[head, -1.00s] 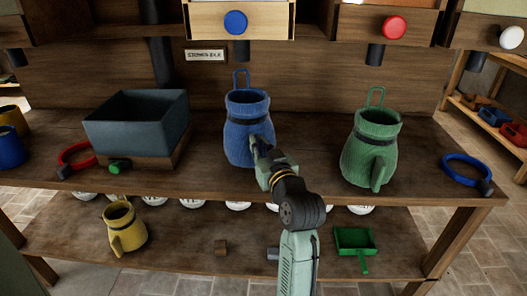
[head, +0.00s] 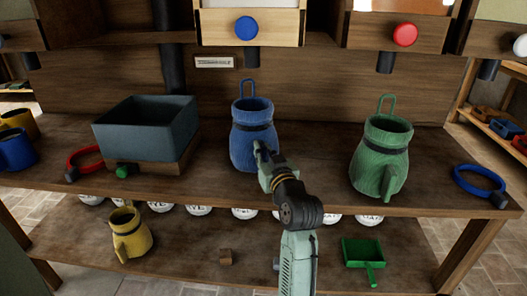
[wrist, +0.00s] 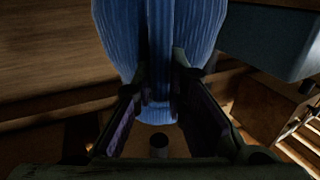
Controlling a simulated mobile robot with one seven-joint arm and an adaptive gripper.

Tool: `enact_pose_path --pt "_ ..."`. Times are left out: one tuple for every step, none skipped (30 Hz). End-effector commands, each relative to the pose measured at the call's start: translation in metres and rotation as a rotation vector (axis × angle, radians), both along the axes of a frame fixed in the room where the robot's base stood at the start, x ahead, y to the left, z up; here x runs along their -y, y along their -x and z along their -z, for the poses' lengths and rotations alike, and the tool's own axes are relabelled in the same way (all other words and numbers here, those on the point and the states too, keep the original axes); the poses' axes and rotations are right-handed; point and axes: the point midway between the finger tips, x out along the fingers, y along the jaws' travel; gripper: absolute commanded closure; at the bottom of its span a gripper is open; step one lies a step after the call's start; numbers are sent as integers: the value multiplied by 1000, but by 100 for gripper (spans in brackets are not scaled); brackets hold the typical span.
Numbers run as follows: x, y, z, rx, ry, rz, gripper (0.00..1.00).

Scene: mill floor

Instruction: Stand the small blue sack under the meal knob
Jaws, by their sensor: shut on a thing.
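The small blue sack (head: 250,146) is upright at the middle of the bench, with a dark band round its neck and a wire loop on top. My gripper (head: 262,150) is shut on the front of it; in the wrist view the fingers (wrist: 158,95) close on a narrow blue strip of the sack (wrist: 115,25). I cannot tell whether its base touches the bench. A blue knob (head: 246,28) is on the drawer front above, with a dark spout (head: 252,57) below. A red knob (head: 405,34) and a white knob (head: 520,46) are further right. The nameplate (head: 215,62) is too small to read.
A grey-blue bin (head: 147,130) on a wooden block stands left, a green sack (head: 380,160) right. A red ring (head: 85,160) and a blue ring (head: 480,184) lie on the bench (head: 310,175). A yellow sack (head: 130,235) and green scoop (head: 363,252) are on the lower shelf.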

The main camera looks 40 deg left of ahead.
Motion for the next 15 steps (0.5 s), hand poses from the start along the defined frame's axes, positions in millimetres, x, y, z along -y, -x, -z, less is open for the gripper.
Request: enact_pose_path --pt "0 0 0 1 -1 0 100" --pt "0 0 0 1 -1 0 100" --pt "0 0 0 1 -1 0 100" --pt "0 0 0 1 -1 0 100" --pt "0 0 0 1 -1 0 100" --pt "0 0 0 1 -1 0 100" --pt "0 0 0 1 -1 0 86" --pt "0 0 0 1 -1 0 84" --pt "0 0 0 1 -1 0 81" --pt "0 0 0 1 -1 0 79" --pt "0 0 0 1 -1 0 77" --pt "0 0 0 1 -1 0 75" --pt "0 0 0 1 -1 0 73" --pt "0 0 0 1 -1 0 71" --pt "0 0 0 1 -1 0 68"
